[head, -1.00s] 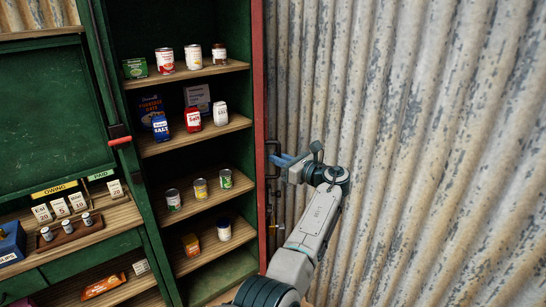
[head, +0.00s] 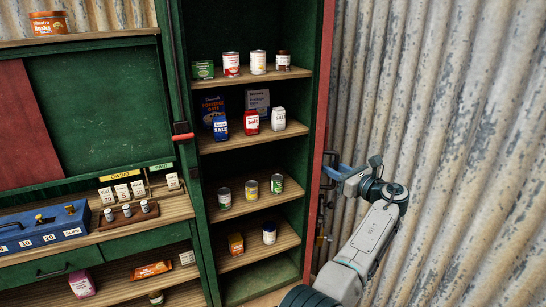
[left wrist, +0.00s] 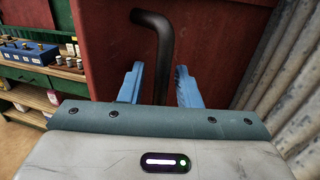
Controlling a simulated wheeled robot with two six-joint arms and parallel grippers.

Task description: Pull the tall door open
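The tall door (head: 321,120) is red and stands swung open at the right side of the green cabinet, seen nearly edge-on, with the shelves exposed. Its red face fills much of the left wrist view (left wrist: 215,45). A dark bar handle (left wrist: 162,45) with a bent top runs upright on it. My left gripper (head: 335,173) is at the handle on the door's right side. In the left wrist view its two blue fingers (left wrist: 159,84) stand on either side of the bar, with gaps showing, so it is open around the handle. My right gripper is out of view.
Shelves with several cans and boxes (head: 251,122) fill the cabinet. A counter (head: 120,222) with a blue cash box (head: 45,232) and price cards is at the left. A corrugated metal wall (head: 440,110) stands close on the right. A padlock (head: 321,240) hangs low by the door.

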